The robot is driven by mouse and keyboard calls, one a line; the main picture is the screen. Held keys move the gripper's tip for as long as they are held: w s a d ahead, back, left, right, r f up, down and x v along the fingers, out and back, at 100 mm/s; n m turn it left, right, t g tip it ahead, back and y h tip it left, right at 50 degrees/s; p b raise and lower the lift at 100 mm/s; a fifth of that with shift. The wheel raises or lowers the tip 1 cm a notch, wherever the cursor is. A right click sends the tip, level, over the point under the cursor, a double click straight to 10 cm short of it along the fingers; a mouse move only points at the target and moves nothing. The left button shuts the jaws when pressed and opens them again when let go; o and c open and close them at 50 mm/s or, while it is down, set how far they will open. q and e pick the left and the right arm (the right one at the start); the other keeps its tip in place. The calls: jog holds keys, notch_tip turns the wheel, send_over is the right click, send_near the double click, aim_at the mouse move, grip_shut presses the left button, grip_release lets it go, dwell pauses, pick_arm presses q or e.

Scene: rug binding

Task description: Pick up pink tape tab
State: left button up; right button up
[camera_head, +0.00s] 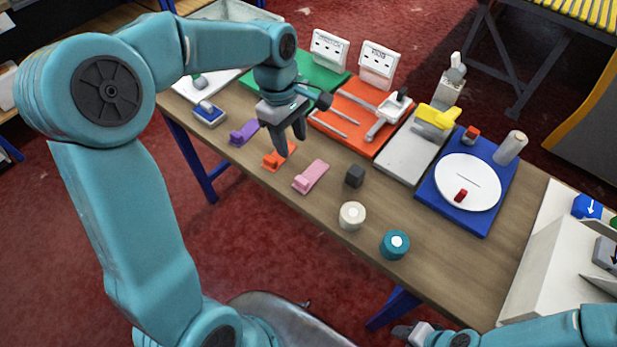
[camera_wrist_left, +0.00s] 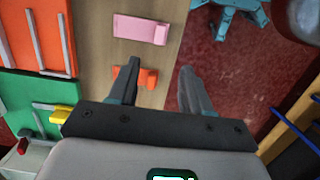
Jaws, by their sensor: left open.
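The pink tape tab (camera_head: 311,177) lies flat on the wooden table near its front edge. In the left wrist view the pink tab (camera_wrist_left: 140,29) lies beyond the fingertips. My left gripper (camera_head: 291,147) is open and empty, over the orange tab (camera_head: 279,156), to the left of the pink one. In the left wrist view one finger of the left gripper (camera_wrist_left: 160,68) overlaps the orange tab (camera_wrist_left: 149,78); the other finger shows against the red floor. My right gripper (camera_head: 413,332) shows small at the bottom edge, and its jaws are unclear.
A purple tab (camera_head: 243,132) lies left of the orange one. A dark cube (camera_head: 355,176), a cream roll (camera_head: 352,215) and a teal roll (camera_head: 395,244) stand right of the pink tab. An orange board (camera_head: 345,133) lies behind. Bare table surrounds the pink tab.

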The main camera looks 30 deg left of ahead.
pick_arm(q)
send_over(301, 180)
jog(key=a, duration=0.1)
notch_tip(301, 180, down, 7)
jog(key=shift+w+a+f, duration=0.1)
jog(key=shift+w+a, duration=0.05)
jog(key=f, duration=0.3)
jog(key=d+f+p, duration=0.1)
jog(key=f, duration=0.1)
jog(key=shift+f, duration=0.4)
jog(key=shift+d, duration=0.1)
grip_shut()
